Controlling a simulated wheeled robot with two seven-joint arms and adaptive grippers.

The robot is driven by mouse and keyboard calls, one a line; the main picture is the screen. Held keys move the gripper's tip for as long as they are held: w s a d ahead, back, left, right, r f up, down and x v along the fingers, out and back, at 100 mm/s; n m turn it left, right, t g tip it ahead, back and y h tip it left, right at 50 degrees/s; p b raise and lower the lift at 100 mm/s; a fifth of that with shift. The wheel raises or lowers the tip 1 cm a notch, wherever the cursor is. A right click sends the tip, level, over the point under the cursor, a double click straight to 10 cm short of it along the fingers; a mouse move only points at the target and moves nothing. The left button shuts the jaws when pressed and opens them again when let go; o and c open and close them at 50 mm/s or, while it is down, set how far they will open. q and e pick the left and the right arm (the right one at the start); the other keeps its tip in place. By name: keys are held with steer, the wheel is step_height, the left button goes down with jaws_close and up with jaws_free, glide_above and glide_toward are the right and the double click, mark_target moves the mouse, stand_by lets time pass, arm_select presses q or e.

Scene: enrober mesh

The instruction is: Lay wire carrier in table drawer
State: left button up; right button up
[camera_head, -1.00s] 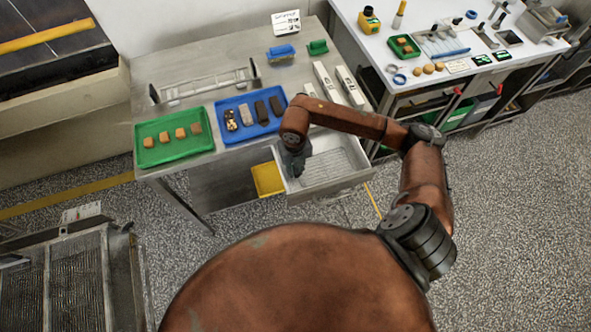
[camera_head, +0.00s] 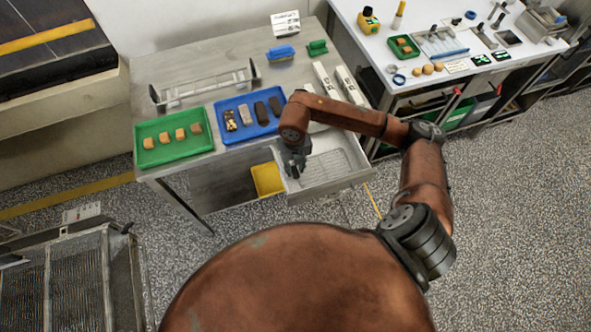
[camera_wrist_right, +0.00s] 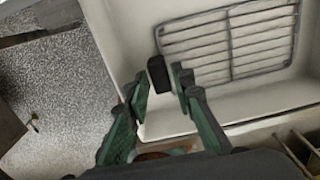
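The wire carrier (camera_head: 330,163), a flat grey rack of parallel bars in a frame, is inside the open table drawer (camera_head: 345,184). In the right wrist view the carrier (camera_wrist_right: 232,42) lies flat within the pale drawer walls (camera_wrist_right: 240,107). I cannot tell whether it touches the drawer floor. My right gripper (camera_head: 294,172) is at the drawer's left side. My left gripper is not in view.
The metal table (camera_head: 185,72) holds a green tray (camera_head: 174,154) of small blocks, a blue tray (camera_head: 256,137) of bars and a long stand (camera_head: 207,86). A yellow bin (camera_head: 266,179) is left of the drawer. A white workbench (camera_head: 364,42) stands to the right.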

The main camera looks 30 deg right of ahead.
step_height(320, 180, up, 10)
steer(key=shift+p, duration=0.3)
